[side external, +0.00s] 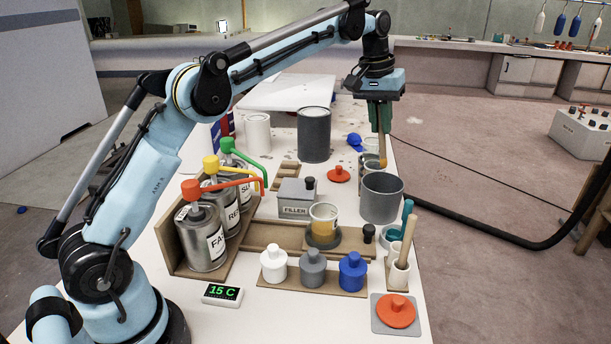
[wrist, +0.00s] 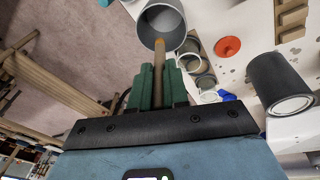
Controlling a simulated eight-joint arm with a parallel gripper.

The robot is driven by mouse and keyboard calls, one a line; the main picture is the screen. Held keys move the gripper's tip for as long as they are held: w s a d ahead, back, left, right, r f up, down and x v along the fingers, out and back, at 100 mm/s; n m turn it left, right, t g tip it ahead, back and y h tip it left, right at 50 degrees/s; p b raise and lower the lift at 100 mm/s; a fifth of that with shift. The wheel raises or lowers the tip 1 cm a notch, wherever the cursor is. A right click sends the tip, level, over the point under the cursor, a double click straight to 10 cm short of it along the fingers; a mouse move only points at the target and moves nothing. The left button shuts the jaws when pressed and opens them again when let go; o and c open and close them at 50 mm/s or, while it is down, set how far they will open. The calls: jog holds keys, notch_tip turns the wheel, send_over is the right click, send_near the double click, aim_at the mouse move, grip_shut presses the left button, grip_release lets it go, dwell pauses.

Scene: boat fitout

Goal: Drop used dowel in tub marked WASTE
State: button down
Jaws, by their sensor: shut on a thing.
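My gripper (side external: 380,118) hangs over the far right part of the bench and points down. Its green fingers (wrist: 158,85) are shut on a wooden dowel (side external: 382,147), which hangs upright with an amber-stained lower tip. The dowel (wrist: 159,62) also shows between the fingers in the wrist view. A large grey open tub (side external: 381,204) stands at the bench's right edge. The dowel's tip appears above and behind its rim in the side view, and overlaps the tub's near edge in the wrist view. No WASTE marking is readable on any tub.
Small cups (side external: 369,166) stand behind the grey tub. A dark grey can (side external: 314,136) and a red lid (side external: 339,174) are to the left. A holder (side external: 398,272) with upright sticks stands in front. A FILLER box (side external: 295,198) and pump cans (side external: 205,240) stand further left.

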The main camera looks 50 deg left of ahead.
aim_at(377, 103)
jog(key=shift+s+x, duration=0.25)
jog(key=shift+x, duration=3.35)
jog(key=shift+s, duration=0.1)
jog(key=c, duration=1)
grip_release()
jog(key=shift+c, duration=0.2)
jog(key=shift+a, duration=0.1)
jog(key=v, duration=1.1)
jog(key=shift+r, duration=0.5)
